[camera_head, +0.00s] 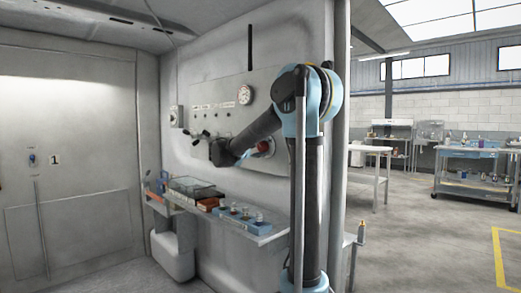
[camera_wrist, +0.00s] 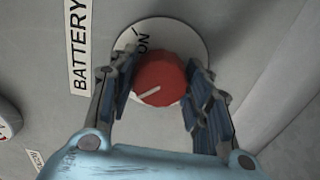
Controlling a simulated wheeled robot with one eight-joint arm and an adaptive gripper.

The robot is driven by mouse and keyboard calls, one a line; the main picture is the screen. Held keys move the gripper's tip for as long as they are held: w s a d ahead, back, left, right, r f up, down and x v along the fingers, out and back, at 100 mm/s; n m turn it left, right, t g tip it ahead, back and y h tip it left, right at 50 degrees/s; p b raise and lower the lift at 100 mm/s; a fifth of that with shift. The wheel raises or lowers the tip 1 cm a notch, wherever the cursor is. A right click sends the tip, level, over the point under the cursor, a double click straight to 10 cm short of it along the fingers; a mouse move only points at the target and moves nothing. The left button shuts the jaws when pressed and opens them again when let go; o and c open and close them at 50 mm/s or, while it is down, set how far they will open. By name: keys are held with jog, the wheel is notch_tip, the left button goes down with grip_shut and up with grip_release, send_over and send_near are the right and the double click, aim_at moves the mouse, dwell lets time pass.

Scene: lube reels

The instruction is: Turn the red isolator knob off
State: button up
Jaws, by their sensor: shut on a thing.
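The red isolator knob (camera_wrist: 160,72) sits on a round pale plate (camera_wrist: 190,35) on the wall panel. A short white mark on the knob's face points to the lower left in the wrist view. The word ON is printed on the plate at the knob's upper left; an OFF mark does not show. My gripper (camera_wrist: 160,88) has one dark finger on each side of the knob and is shut on it. In the head view the knob (camera_head: 265,146) shows at the right of the panel, partly behind my arm.
A BATTERY label (camera_wrist: 78,45) is left of the knob. A gauge (camera_head: 245,95) is on the panel above. A shelf (camera_head: 262,238) below holds trays and a blue rack with small items (camera_head: 238,217). A dial edge (camera_wrist: 8,122) shows at the wrist view's left.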

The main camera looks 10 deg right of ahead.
jog(key=o, duration=1.1)
jog(key=shift+w+f, duration=0.1)
jog(key=shift+c, duration=0.2)
jog(key=v, duration=1.2)
